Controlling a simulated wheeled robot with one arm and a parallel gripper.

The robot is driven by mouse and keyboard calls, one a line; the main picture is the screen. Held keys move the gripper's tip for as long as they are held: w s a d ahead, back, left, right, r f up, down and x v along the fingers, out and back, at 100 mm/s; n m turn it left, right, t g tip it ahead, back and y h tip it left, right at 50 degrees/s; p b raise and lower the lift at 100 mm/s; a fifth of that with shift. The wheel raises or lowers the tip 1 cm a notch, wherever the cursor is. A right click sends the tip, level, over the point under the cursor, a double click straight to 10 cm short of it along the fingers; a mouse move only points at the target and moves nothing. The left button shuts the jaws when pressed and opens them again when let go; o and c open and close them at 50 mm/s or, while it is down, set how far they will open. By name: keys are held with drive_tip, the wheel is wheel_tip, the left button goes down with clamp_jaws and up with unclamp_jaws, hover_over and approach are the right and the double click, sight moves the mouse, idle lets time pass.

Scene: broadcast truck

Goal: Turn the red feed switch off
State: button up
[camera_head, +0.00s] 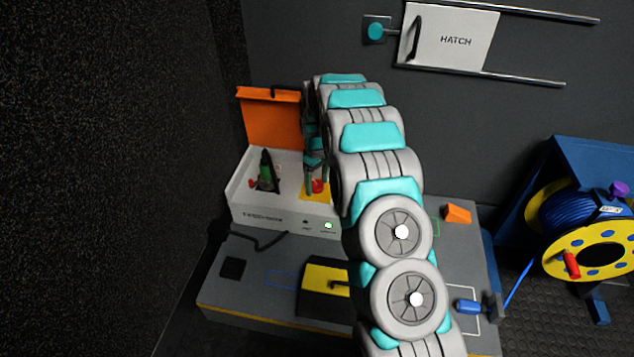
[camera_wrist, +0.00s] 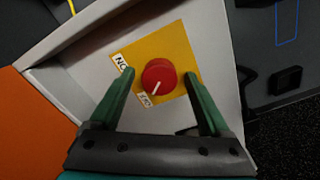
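The red feed switch (camera_wrist: 158,75) is a round knob on a yellow plate (camera_wrist: 178,48) in the wrist view. Its white pointer line points down-left, toward the lower label (camera_wrist: 145,100), which seems to read OFF. The ON label (camera_wrist: 121,63) is further up on the left. My gripper (camera_wrist: 159,74) is open, with one green finger on each side of the knob and visible gaps between. In the head view the red switch (camera_head: 318,187) shows below my gripper (camera_head: 316,178), inside the white console.
The white console (camera_head: 275,213) has a raised orange lid (camera_head: 270,118) and a green-black device (camera_head: 266,172) left of the switch. A yellow panel (camera_head: 322,279) and orange block (camera_head: 457,214) are on the grey bench. A blue cable reel (camera_head: 585,213) stands at right.

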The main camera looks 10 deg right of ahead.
sight(317, 184)
drive_tip(key=shift+r, duration=0.15)
wheel_tip(317, 184, up, 7)
drive_tip(key=shift+f, duration=0.15)
drive_tip(key=shift+r, duration=0.45)
idle(0.3)
drive_tip(key=s+r+m+p, duration=0.2)
drive_tip(key=s+r, duration=0.7)
drive_tip(key=s, duration=0.3)
drive_tip(key=s+r+m+p, duration=0.2)
drive_tip(key=s+r, duration=0.7)
drive_tip(key=s, duration=0.3)
drive_tip(key=s+r+m+g+p, duration=0.1)
drive_tip(key=s, duration=1.2)
drive_tip(key=s+r+m+p, duration=0.1)
drive_tip(key=s+r+m, duration=0.1)
drive_tip(key=s, duration=1.1)
drive_tip(key=shift+s+a+r+g, duration=0.15)
drive_tip(key=shift+s+r+g, duration=0.15)
drive_tip(key=shift+g, duration=0.1)
